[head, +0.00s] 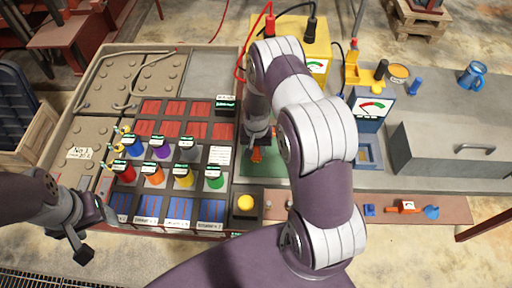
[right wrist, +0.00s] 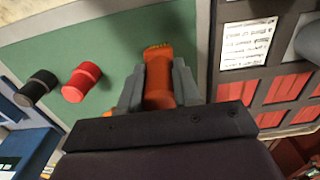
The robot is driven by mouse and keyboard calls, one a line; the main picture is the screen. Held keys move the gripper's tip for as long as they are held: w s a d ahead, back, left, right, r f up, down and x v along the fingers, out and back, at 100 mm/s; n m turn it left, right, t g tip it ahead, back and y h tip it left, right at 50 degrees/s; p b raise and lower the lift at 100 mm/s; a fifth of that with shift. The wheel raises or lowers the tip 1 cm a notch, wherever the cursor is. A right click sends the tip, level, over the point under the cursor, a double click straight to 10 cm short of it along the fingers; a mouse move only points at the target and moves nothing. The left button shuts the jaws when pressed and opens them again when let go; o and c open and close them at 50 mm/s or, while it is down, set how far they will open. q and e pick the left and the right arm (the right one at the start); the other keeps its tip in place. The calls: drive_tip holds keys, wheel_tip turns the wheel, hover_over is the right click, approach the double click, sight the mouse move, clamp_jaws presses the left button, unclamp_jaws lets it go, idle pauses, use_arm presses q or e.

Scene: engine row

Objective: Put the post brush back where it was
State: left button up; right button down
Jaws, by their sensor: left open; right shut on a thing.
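The post brush, an orange handle (right wrist: 158,88) with a lighter tip, is between the fingers of my right gripper (right wrist: 158,85) in the right wrist view. In the head view a bit of the orange brush (head: 257,154) shows below my right gripper (head: 258,140), over the green mat (head: 262,168). My right arm hides much of that mat. I cannot tell whether the brush touches it. My left gripper (head: 95,232) is open and empty at the lower left, beside the front left corner of the engine panel.
The panel holds several coloured caps, such as the green one (head: 214,178), left of the mat. A red cylinder (right wrist: 82,82) and a black cylinder (right wrist: 36,90) stand on the mat.

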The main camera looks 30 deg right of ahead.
drive_tip(key=shift+s+f, duration=0.25)
drive_tip(key=shift+f, duration=0.3)
drive_tip(key=shift+w+f, duration=0.15)
drive_tip(key=shift+f, duration=0.1)
drive_tip(key=c, duration=0.9)
unclamp_jaws()
use_arm(q)
drive_tip(key=shift+s+r, duration=0.25)
drive_tip(key=shift+s, duration=0.1)
use_arm(e)
drive_tip(key=shift+o, duration=0.6)
drive_tip(key=shift+r, duration=0.1)
